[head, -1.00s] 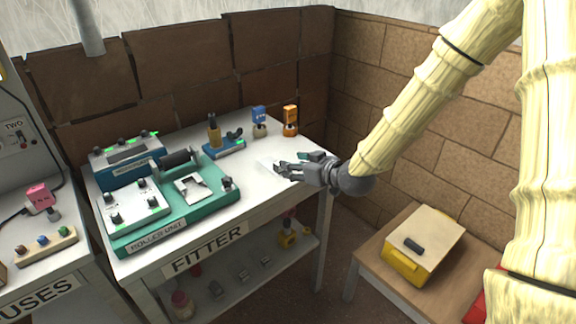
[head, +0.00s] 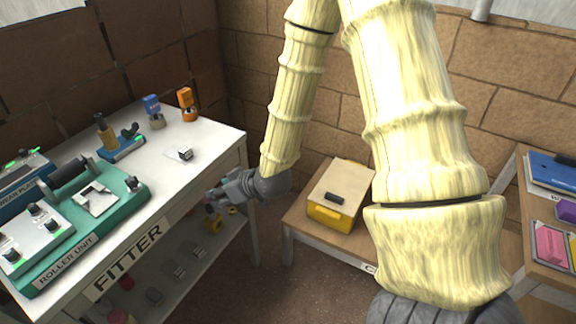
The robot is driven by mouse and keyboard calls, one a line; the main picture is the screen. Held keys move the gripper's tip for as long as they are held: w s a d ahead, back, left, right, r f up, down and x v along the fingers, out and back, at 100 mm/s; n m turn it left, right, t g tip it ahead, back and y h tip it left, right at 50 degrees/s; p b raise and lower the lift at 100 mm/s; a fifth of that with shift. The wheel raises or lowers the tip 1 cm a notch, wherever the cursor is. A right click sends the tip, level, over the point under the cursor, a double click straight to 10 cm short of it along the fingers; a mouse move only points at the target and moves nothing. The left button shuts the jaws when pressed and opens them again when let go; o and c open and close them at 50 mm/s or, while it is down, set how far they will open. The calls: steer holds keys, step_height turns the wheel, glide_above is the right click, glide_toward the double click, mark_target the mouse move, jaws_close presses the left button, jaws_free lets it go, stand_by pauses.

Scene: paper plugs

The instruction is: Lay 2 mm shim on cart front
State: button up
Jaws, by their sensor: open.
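My gripper (head: 212,203) is open beside the right front edge of the white FITTER table (head: 165,205), below its top. A small pale block with a dark face (head: 185,154) sits on a white sheet on that table, apart from my gripper. Several small grey metal pieces (head: 179,271) lie on the lower shelf. I cannot tell which piece is the 2 mm shim, as no thickness marking is readable. A low wooden stand (head: 300,228) to the right bears a partly hidden label starting with C.
The teal roller unit (head: 130,210) fills the table's left side. Blue (head: 152,104) and orange (head: 186,98) tagged items stand at the back.

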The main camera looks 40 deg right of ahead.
steer(key=s+a+f+m+g+h, duration=0.25)
steer(key=s+f+g, duration=0.25)
steer(key=s+f, duration=1.25)
steer(key=s+f+g, duration=0.2)
steer(key=s+f, duration=0.3)
steer(key=s, duration=0.3)
steer(key=s+a+f+g, duration=0.1)
steer(key=s+f+g, duration=0.1)
steer(key=s+f, duration=0.3)
steer(key=s+h, duration=0.1)
steer(key=s, duration=0.2)
steer(key=shift+s+a+f+g, duration=0.15)
steer(key=shift+a+f+g, duration=0.1)
steer(key=shift+g, duration=0.15)
steer(key=shift+m, duration=0.25)
steer(key=shift+c, duration=0.2)
